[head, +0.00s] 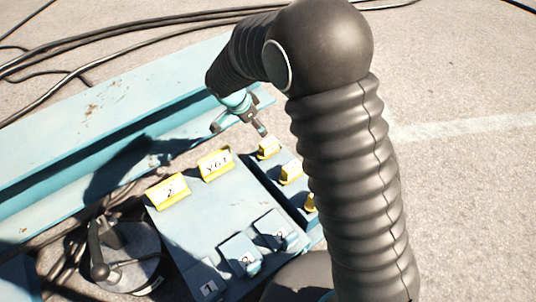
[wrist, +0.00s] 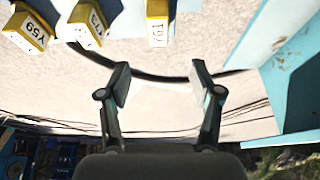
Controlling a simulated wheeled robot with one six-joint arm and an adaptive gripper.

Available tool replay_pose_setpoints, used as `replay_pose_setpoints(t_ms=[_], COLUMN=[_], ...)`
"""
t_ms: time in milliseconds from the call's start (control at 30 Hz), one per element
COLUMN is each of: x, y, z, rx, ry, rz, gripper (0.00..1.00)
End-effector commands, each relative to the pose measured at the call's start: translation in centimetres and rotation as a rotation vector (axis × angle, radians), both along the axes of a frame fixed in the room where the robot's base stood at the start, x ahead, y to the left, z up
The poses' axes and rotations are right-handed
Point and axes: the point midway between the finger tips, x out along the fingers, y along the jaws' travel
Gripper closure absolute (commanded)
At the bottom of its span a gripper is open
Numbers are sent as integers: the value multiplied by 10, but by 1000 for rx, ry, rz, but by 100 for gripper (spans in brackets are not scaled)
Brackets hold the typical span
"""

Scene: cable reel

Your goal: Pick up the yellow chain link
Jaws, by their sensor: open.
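Several yellow chain links with black lettering are in view. In the head view three stand in a row on a blue strip: the far one (head: 269,147), a middle one (head: 291,172) and a near one (head: 310,203), partly hidden by my arm. Two more yellow pieces, left (head: 168,190) and right (head: 215,164), lie on the blue plate. In the wrist view three yellow links, left (wrist: 27,28), middle (wrist: 88,22) and right (wrist: 157,22), line the top edge. My gripper (head: 240,125) is open and empty, close beside the far link; its fingers (wrist: 160,82) are spread apart from the links.
The blue plate (head: 205,215) also carries blue pieces (head: 240,256) and (head: 278,231). A long blue beam (head: 90,115) lies behind the gripper. A round dark-handled object (head: 115,255) stands at lower left. Black cables (head: 100,38) cross the ground; open pavement lies at right.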

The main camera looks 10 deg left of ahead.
Motion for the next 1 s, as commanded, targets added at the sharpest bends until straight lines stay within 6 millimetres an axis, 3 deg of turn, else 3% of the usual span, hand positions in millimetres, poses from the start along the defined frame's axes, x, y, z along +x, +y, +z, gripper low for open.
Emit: replay_pose_setpoints(t_ms=[400,767,1000], x=[18,25,29], y=[-16,-23,-32], z=[-63,-85,-114], rx=[-2,0,-1], ry=[1,0,2], rz=[-3,-3,-4], gripper=[35,35,35])
